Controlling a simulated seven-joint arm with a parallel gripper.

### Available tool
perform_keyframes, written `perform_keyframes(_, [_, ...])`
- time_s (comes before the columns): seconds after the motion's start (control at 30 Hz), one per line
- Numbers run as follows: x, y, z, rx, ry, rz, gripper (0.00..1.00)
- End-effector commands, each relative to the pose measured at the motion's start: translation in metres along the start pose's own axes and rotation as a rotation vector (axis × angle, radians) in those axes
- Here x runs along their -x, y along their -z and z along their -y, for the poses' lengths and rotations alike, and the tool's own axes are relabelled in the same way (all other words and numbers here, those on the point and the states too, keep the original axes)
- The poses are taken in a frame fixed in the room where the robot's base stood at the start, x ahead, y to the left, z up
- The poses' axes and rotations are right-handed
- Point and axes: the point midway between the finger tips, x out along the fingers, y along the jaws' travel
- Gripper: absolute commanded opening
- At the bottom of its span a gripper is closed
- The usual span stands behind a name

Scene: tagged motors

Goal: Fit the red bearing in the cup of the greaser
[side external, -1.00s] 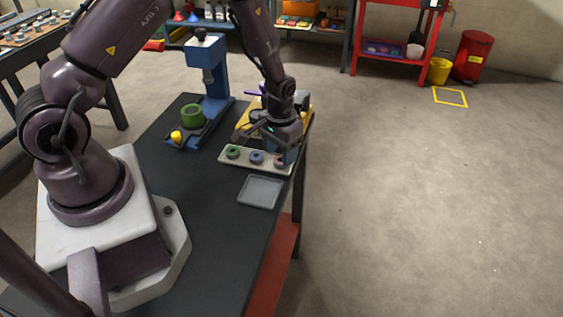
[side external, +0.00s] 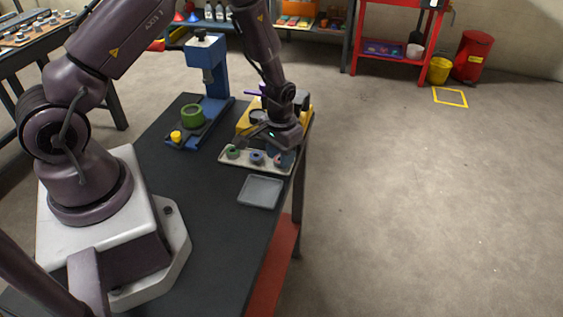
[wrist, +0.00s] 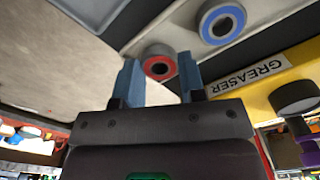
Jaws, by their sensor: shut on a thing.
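The red bearing (wrist: 158,65), a grey ring with a red face, sits between the blue fingers of my gripper (wrist: 160,78) in the wrist view. My gripper (side external: 281,157) is shut on it, low over the right end of the pale tray (side external: 243,165) in the side view; the bearing there is largely hidden by the hand. I cannot tell if the bearing is clear of the tray. The yellow greaser (side external: 243,122) stands just behind the tray, partly hidden by my arm. Its label (wrist: 262,75) shows in the wrist view. Its cup is not clearly seen.
A green bearing (side external: 233,154) and a blue bearing (side external: 257,158) sit on the tray, left of my gripper. A grey square tray (side external: 260,192) lies in front. A blue press (side external: 214,80) with a green ring (side external: 192,115) stands at the back left. The table's front is mostly clear.

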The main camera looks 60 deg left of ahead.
Motion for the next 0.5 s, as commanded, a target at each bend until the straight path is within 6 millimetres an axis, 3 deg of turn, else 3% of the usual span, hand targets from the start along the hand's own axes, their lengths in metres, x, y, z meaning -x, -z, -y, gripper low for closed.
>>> perform_keyframes(0.5, [0.021,0.000,0.000,0.000,0.000,-0.001,0.20])
